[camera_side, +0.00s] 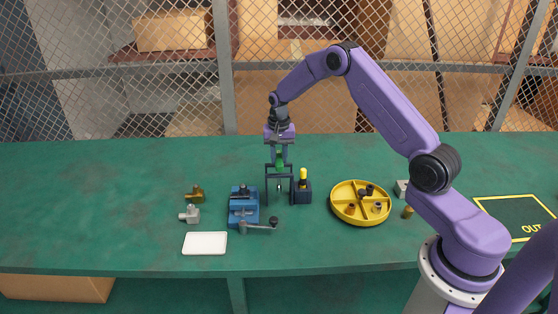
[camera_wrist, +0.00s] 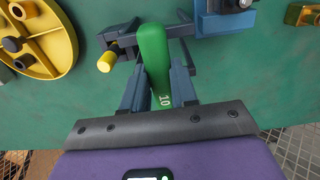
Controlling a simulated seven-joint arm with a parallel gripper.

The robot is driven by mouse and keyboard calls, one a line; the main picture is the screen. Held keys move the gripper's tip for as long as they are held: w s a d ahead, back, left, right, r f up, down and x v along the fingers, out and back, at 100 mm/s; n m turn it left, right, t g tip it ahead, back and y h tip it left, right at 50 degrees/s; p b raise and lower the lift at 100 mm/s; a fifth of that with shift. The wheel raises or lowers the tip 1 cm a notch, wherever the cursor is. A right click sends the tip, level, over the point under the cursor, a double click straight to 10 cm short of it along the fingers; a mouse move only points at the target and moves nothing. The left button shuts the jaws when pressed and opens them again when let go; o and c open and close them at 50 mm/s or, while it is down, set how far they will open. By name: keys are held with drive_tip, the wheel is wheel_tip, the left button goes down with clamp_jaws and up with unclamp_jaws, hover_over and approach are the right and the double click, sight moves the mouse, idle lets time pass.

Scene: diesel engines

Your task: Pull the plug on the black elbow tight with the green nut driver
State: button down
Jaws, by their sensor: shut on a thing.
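The green nut driver (camera_wrist: 153,55), marked 10, is between the fingers of my gripper (camera_wrist: 158,82), which is shut on its handle. In the side view the green handle (camera_side: 280,160) shows under my gripper (camera_side: 280,152), over the middle of the bench. The driver's lower end cannot be made out among dark bars. The blue vise (camera_side: 243,211) stands just left of my gripper, with a small dark part (camera_side: 244,190) at its top. This may be the black elbow; its plug cannot be made out. The vise also shows at the wrist view's top edge (camera_wrist: 222,22).
A dark block (camera_side: 303,196) with a yellow-handled driver (camera_side: 303,175) stands close right of my gripper. A yellow divided tray (camera_side: 345,215) holds small fittings. A brass fitting (camera_side: 195,194), grey fitting (camera_side: 190,214) and white pad (camera_side: 205,243) lie left. The far left bench is clear.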

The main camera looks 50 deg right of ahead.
sight(278, 157)
wheel_tip(278, 157, up, 14)
idle(1.2)
drive_tip(key=shift+w, duration=0.1)
drive_tip(key=w+a+r+n, duration=0.2)
drive_tip(key=w+a+n, duration=0.1)
drive_tip(key=a, duration=0.3)
drive_tip(key=w+a+r+n, duration=0.1)
drive_tip(key=w+a+n, duration=0.15)
drive_tip(key=a, duration=0.35)
wheel_tip(278, 157, down, 8)
drive_tip(key=shift+s+d+r, duration=0.2)
idle(0.6)
drive_tip(key=shift+f+n, duration=0.25)
drive_tip(key=shift+f, duration=0.75)
idle(1.4)
